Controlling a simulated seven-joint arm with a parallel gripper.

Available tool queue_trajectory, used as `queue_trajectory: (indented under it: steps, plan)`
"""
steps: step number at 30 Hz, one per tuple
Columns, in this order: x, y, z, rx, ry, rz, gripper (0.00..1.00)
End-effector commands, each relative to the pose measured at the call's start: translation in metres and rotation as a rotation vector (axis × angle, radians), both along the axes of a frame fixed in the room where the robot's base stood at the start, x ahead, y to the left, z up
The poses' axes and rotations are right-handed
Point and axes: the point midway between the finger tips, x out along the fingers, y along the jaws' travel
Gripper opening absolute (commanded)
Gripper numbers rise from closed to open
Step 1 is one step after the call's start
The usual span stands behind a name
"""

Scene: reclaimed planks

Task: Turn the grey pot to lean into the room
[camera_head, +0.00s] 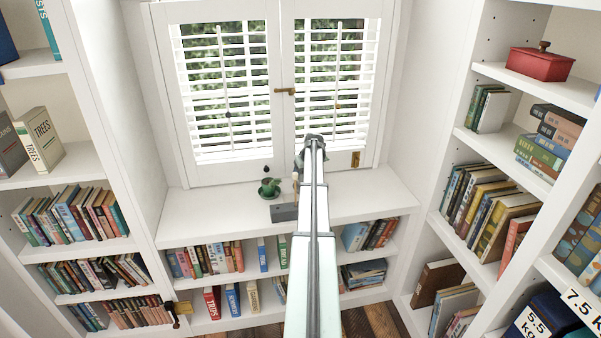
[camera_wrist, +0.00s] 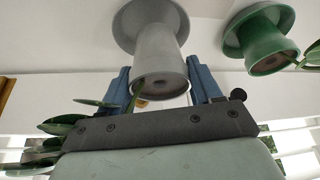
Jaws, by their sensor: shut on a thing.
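The grey pot (camera_wrist: 158,55) is in the upper middle of the wrist view, wide saucer-like foot at the top and soil-filled mouth towards me. Leaves come out at its mouth and spread to the lower left. My gripper (camera_wrist: 160,72) has one blue finger on each side of the pot and is shut on it. In the head view my arm hides the grey pot; only a dark grey bar of my gripper (camera_head: 285,212) shows over the sill.
A green pot (camera_wrist: 258,40) with a plant stands beside the grey pot; in the head view it (camera_head: 269,193) is on the white sill (camera_head: 215,212), left of my arm. Shuttered windows (camera_head: 225,90) rise behind. Bookshelves (camera_head: 480,140) flank both sides. The sill is clear at the far left and right.

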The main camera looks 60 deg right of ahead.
Motion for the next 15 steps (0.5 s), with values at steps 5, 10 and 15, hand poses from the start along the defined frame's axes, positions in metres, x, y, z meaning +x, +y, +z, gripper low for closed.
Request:
queue_trajectory:
  steps: [5,10,15]
  plan:
    - [0.0021,-0.0073,0.003,0.0,-0.001,-0.113,0.15]
    - [0.002,-0.0081,0.0031,-0.001,-0.001,-0.161,0.15]
    - [0.002,-0.0083,0.0003,0.0,-0.001,-0.167,0.15]
